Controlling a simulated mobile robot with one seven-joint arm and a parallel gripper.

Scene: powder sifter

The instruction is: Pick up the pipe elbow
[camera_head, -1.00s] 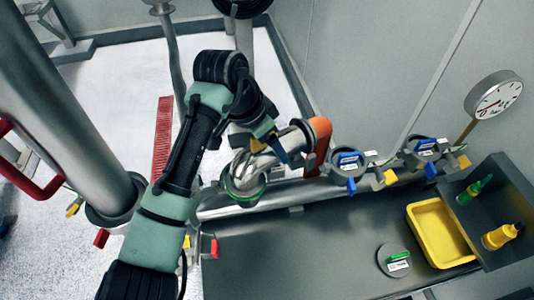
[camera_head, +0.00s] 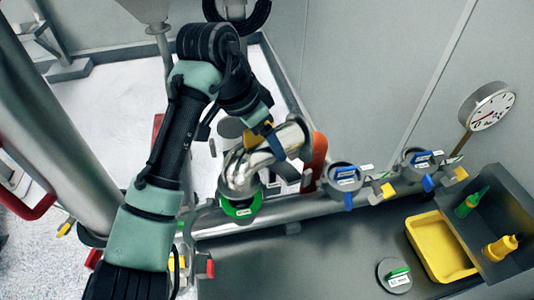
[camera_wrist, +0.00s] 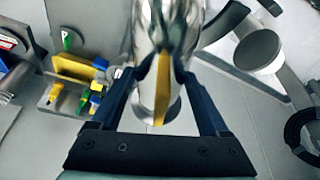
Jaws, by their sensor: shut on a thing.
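The pipe elbow (camera_head: 240,174) is a shiny bent metal pipe in the middle of the head view. My gripper (camera_head: 266,141) is shut on it near the top of the bend, beside a yellow piece and a blue piece. The elbow's lower end is above a green-ringed pipe opening (camera_head: 241,208). In the wrist view the elbow (camera_wrist: 166,28) lies between the two dark fingers of my gripper (camera_wrist: 163,75). Whether its ends still touch the fittings is hard to tell.
A horizontal pipe with two blue-handled valves (camera_head: 345,174) runs right of the elbow. A yellow tray (camera_head: 420,240) and dark box with green and yellow bottles are further right. A gauge (camera_head: 489,106) stands at right. A thick vertical pipe (camera_head: 60,130) stands at left.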

